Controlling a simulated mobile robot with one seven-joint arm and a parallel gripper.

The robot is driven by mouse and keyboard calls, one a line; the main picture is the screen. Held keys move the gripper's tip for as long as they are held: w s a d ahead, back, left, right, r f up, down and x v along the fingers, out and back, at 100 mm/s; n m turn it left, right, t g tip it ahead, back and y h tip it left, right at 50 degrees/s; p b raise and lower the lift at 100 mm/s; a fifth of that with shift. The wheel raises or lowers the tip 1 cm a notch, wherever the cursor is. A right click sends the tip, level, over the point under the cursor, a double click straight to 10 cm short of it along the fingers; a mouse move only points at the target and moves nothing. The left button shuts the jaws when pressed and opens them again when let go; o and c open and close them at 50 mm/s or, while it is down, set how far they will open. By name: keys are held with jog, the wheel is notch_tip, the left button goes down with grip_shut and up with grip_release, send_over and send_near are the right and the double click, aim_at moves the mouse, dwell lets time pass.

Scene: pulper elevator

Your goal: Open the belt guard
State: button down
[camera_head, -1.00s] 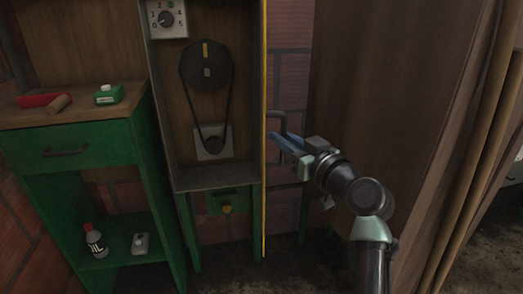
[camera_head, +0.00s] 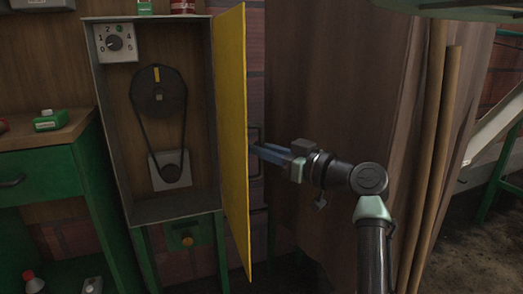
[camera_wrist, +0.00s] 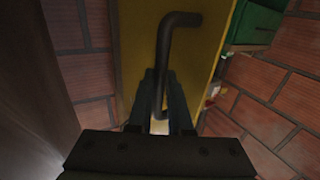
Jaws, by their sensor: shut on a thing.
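The belt guard (camera_head: 232,140) is a yellow door on the right side of the grey belt box (camera_head: 108,150). It stands swung open, its inner face showing in the head view. The black pulley (camera_head: 158,92), belt and lower pulley (camera_head: 171,172) are exposed. The guard's dark bar handle (camera_wrist: 166,48) is on its outer face. In the wrist view my gripper (camera_wrist: 161,90) is shut on the handle, a blue finger on each side.
A green cabinet (camera_head: 50,170) with a small green box (camera_head: 49,121) stands at the left. A wooden panel (camera_head: 340,90) rises behind my arm. A knob panel (camera_head: 115,43) is inside the box's upper left. Brick walls are close in the wrist view.

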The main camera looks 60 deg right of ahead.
jog(key=c, duration=0.8)
grip_release()
jog(key=shift+w, duration=0.2)
jog(key=shift+c, duration=0.2)
jog(key=shift+s, duration=0.1)
jog(key=s+a+p, duration=0.2)
jog(key=s+p, duration=0.1)
jog(key=s, duration=0.9)
jog(key=shift+s+a, duration=0.2)
jog(key=shift+s, duration=0.1)
jog(key=shift+a, duration=0.1)
